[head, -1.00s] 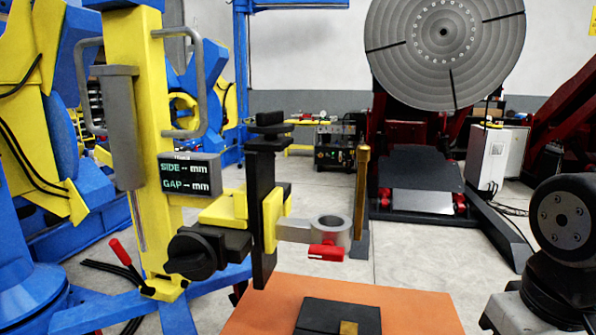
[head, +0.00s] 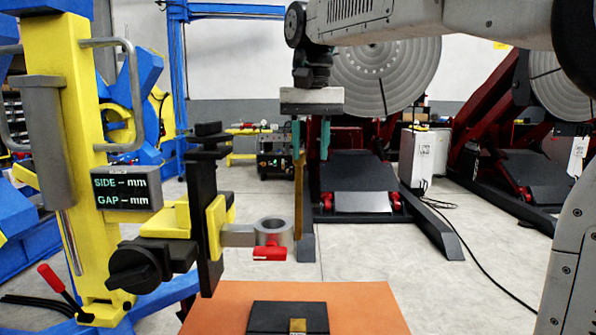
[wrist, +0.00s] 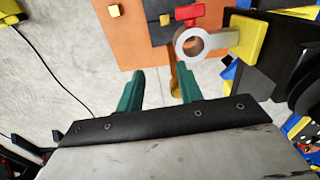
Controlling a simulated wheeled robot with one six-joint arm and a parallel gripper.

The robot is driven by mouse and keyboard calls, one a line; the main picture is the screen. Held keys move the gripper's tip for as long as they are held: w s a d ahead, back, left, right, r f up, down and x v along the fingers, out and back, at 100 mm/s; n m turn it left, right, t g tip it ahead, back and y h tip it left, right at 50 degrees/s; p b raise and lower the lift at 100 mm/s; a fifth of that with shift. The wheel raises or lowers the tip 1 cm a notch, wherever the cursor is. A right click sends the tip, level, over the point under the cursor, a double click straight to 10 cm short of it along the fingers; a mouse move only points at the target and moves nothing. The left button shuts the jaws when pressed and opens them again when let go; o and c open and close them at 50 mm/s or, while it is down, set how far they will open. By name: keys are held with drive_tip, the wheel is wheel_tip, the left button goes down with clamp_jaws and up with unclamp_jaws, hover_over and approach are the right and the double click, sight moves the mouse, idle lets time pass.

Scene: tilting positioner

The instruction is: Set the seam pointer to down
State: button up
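I take the brass rod (head: 298,200) to be the seam pointer. In the wrist view the rod (wrist: 174,78) shows beside the ring (wrist: 181,48), near my right-hand finger. My gripper (head: 310,158) points down with two green fingers apart, at the height of the rod's upper end in the head view. It is open and empty in the wrist view (wrist: 159,72). Contact with the rod cannot be told.
An orange table top (head: 370,305) carries a black block (head: 270,317) with a brass inset. The yellow column (head: 70,150) bears a readout (head: 127,188) showing dashes and a black knob (head: 135,270). Large disc positioners (head: 385,80) stand behind.

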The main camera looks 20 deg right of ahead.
sight(298, 165)
drive_tip(key=w, duration=0.1)
drive_tip(key=w+r, duration=0.1)
drive_tip(key=w, duration=0.1)
drive_tip(key=shift+w+a+r+m, duration=0.1)
drive_tip(key=shift+a+r+m, duration=0.1)
drive_tip(key=shift+a+m, duration=0.1)
drive_tip(key=shift+w+r, duration=0.1)
drive_tip(key=shift+w, duration=0.4)
wheel_tip(298, 165, down, 8)
drive_tip(key=shift+r, duration=0.2)
clamp_jaws()
